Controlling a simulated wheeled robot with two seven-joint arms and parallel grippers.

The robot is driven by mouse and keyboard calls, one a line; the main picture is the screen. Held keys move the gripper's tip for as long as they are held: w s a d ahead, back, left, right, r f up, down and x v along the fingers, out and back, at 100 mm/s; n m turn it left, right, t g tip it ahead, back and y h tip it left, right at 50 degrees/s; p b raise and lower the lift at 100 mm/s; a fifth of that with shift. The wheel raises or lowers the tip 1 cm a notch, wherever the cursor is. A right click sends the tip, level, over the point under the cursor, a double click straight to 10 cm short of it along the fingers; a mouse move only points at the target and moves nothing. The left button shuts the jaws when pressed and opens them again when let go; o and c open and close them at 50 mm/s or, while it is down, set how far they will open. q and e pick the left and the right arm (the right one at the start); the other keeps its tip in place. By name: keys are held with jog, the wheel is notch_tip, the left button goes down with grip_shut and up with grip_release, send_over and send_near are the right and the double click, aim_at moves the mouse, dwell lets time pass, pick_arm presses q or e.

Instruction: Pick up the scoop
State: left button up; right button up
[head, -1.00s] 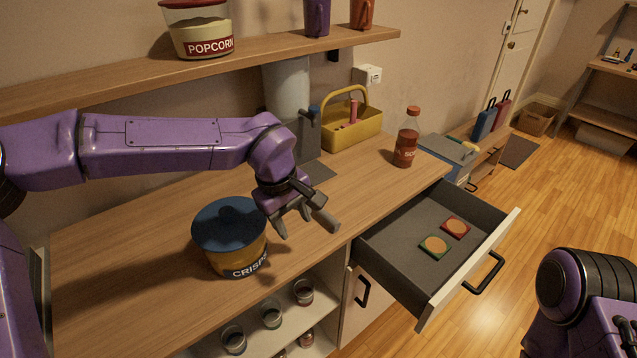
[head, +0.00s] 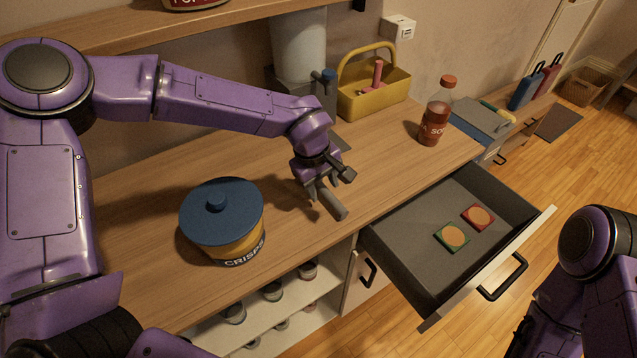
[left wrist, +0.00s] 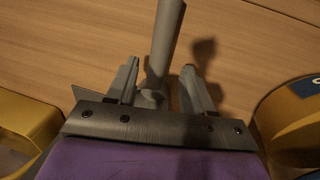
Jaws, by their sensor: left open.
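A pink upright handle (head: 377,74) stands in the yellow caddy (head: 372,102) at the back of the counter; it may be the scoop, but its lower part is hidden. My left gripper (head: 328,190) is open over the counter, between the blue-lidded crisps tub (head: 222,222) and the open drawer, in front of the caddy. In the left wrist view a grey rod (left wrist: 164,45) juts out between the open fingers (left wrist: 158,85); I cannot tell whether it is part of the gripper. The caddy shows there at left (left wrist: 25,125), the tub at right (left wrist: 295,120).
A soda bottle (head: 437,112) stands right of the caddy. The pulled-out drawer (head: 400,270) holds two small square items (head: 453,237). A shelf (head: 120,38) runs above the counter. Bare counter (head: 385,165) lies between gripper and bottle.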

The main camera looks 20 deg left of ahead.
pick_arm(q)
jog(key=shift+w+d+f, duration=0.1)
jog(key=shift+w+f, duration=0.2)
jog(key=shift+f, duration=0.3)
jog(key=shift+w+d+f, duration=0.1)
jog(key=shift+w+f, duration=0.2)
jog(key=shift+f, duration=0.3)
jog(key=shift+s+r, duration=0.15)
jog(key=shift+s, duration=0.2)
jog(key=c, duration=0.3)
grip_shut()
